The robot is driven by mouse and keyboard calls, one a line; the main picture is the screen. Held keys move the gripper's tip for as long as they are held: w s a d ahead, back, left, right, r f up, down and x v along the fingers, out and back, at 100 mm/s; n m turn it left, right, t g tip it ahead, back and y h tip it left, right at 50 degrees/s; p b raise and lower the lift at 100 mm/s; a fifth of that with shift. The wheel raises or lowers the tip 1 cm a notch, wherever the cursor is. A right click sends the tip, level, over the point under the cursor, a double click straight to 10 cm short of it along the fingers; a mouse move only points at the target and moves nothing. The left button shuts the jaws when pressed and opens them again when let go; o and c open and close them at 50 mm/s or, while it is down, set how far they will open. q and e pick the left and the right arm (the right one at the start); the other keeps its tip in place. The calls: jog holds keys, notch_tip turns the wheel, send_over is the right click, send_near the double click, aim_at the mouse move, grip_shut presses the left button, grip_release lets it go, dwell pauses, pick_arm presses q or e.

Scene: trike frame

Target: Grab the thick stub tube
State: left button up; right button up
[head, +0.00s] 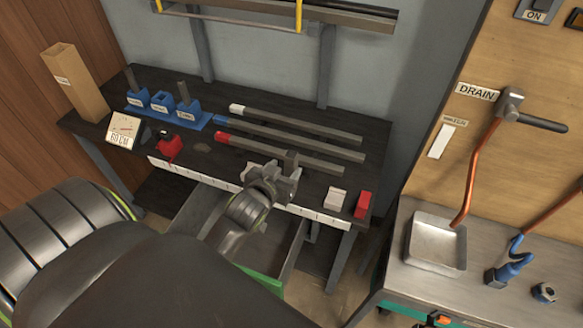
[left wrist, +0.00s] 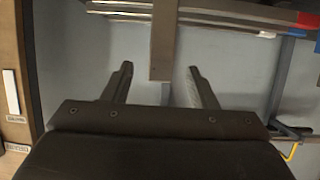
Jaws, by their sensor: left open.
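A short grey-brown square tube, which looks like the thick stub tube (left wrist: 164,40), shows in the left wrist view, ahead of and between the fingers. That view is upside down, so it seems to stand upright on the bench. In the head view a short upright piece (head: 291,158) shows just behind my left gripper (head: 284,177), partly hidden by it. My left gripper is open over the front of the bench; its fingers also show in the left wrist view (left wrist: 160,85). I cannot tell whether they touch the tube. My right gripper is not in view.
The dark bench (head: 205,165) holds a white-ended tube (head: 300,125), a red-ended tube (head: 290,153), a blue stand (head: 162,103) and a red clamp (head: 170,147). An open drawer (head: 262,245) is below.

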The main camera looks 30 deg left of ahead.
aim_at(289, 164)
pick_arm(q)
jog(key=x, duration=0.2)
jog(key=shift+w, duration=0.25)
jog(key=shift+w+a+f+p, duration=0.2)
jog(key=shift+w+f+p, duration=0.2)
jog(key=shift+w, duration=0.2)
jog(key=shift+p+x, duration=0.5)
jog(key=shift+x, duration=1.5)
jog(key=shift+f, duration=0.15)
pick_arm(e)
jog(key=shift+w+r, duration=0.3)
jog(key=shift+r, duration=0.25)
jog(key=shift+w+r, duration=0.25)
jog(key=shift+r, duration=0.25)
pick_arm(q)
jog(key=shift+s, duration=0.1)
grip_shut()
